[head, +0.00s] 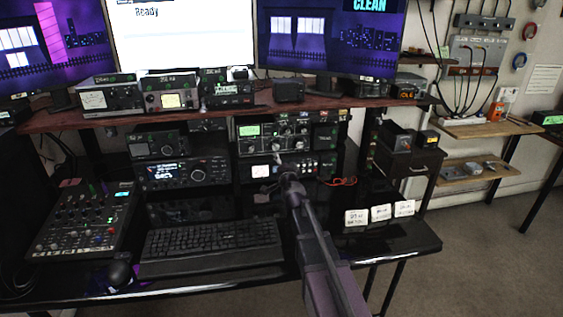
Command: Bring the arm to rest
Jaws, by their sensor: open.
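My arm reaches up from the bottom right of the head view to the radio rack on the desk. My gripper (266,191) is at its far end, small and dark, in front of the lower tuner unit (262,171). Its jaws are open, and I see nothing held between them. The tuner unit has a white meter and a row of small knobs. The wrist hides part of its front. I cannot tell whether the fingertips touch it. Above it is another unit (252,130) with a green display and several knobs.
A keyboard (212,243), a mouse (120,273) and a mixer (84,222) are on the black desk left of my arm. Three white cards (381,212) stand to the right. Monitors (184,35) and more radios (110,95) fill the upper shelf. Open floor (470,260) lies right.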

